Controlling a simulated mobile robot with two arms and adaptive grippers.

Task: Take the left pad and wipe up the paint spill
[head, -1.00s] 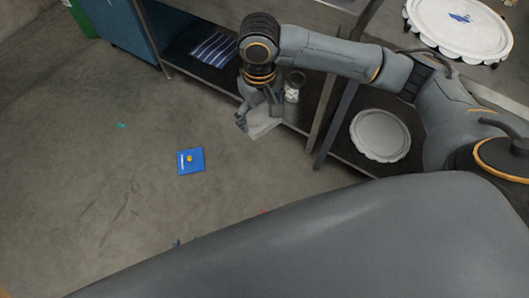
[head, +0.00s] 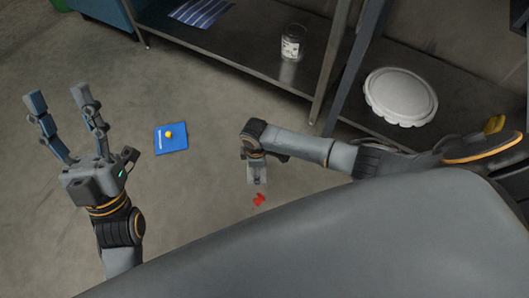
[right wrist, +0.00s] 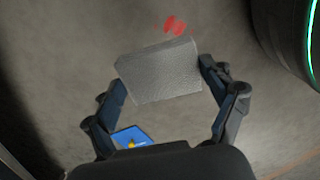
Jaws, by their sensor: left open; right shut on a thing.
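My right gripper (head: 256,166) is shut on a light grey pad (right wrist: 160,72), gripping its two sides. The pad is over the floor, close to a small red paint spill (head: 259,199). In the right wrist view the spill (right wrist: 175,25) lies just beyond the pad's far edge, apart from it in the picture. I cannot tell whether the pad touches the floor. My left gripper (head: 58,98) is open and empty, raised at the left, fingers spread. No second pad shows.
A blue square (head: 171,140) with a yellow dot lies on the floor between my grippers. A metal shelf (head: 235,55) at the back holds a clear jar (head: 292,42) and a striped cloth (head: 201,12). A white scalloped lid (head: 401,97) lies right. Floor around the spill is clear.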

